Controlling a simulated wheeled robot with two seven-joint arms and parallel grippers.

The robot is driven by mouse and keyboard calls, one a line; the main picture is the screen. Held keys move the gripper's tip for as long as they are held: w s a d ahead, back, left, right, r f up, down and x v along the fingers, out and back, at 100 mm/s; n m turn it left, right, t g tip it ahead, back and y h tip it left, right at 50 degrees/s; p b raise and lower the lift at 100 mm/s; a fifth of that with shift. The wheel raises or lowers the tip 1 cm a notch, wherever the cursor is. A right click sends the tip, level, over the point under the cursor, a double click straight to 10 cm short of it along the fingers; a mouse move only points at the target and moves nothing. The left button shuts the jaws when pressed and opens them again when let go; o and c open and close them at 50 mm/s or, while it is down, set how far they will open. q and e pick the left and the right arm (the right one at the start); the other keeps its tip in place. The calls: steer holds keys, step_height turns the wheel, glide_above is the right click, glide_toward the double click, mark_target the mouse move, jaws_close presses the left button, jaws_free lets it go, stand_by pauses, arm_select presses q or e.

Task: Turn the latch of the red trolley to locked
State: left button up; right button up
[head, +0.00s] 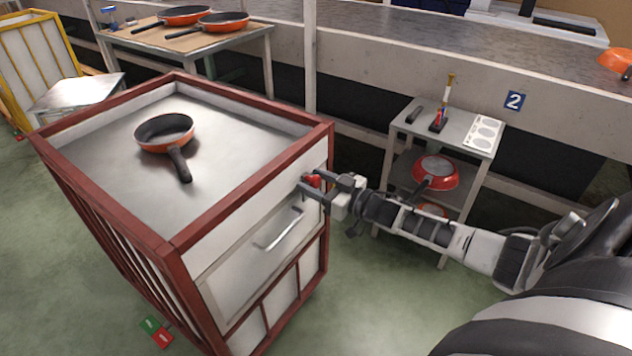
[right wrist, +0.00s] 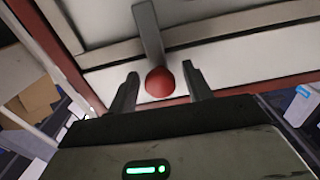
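The red trolley (head: 184,244) stands at the left of the head view, with a red frame, pale panels and a metal top. Its latch (right wrist: 150,34) shows in the right wrist view as a grey bar ending in a red ball knob (right wrist: 158,82). The knob also shows in the head view (head: 313,180) near the trolley's upper right corner. My right gripper (head: 306,186) is at the knob. In the right wrist view its fingers (right wrist: 160,84) stand apart on both sides of the knob, with gaps. My left gripper is not in view.
A pan (head: 165,133) lies on the trolley top. A grey bar handle (head: 279,229) is on the trolley's front, below the latch. A small shelf stand (head: 455,128) with a red pan (head: 436,172) stands right of my gripper. The conveyor (head: 400,45) runs behind.

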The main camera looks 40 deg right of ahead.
arm_select(q)
steer(key=p, duration=0.2)
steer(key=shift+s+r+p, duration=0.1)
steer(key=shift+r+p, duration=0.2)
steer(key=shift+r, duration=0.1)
arm_select(e)
steer(key=v, duration=1.6)
steer(key=shift+a+r, duration=0.1)
steer(key=s+a+f+m+g+h+p, duration=0.1)
steer(key=s+a+g+p, duration=0.1)
steer(key=a, duration=0.7)
steer(key=s+a+f+m+g+h+p, duration=0.1)
steer(key=s+a+f+p, duration=0.1)
steer(key=a, duration=0.8)
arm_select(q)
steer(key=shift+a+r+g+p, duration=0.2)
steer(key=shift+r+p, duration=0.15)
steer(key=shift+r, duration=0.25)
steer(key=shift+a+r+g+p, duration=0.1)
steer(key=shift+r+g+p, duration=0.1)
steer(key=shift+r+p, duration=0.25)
arm_select(e)
steer(key=s+a+r+g, duration=0.3)
steer(key=s+a+r, duration=0.1)
steer(key=a, duration=0.6)
steer(key=shift+s+a+r+n, duration=0.25)
steer(key=shift+a+r+n, duration=0.15)
steer(key=shift+r, duration=0.4)
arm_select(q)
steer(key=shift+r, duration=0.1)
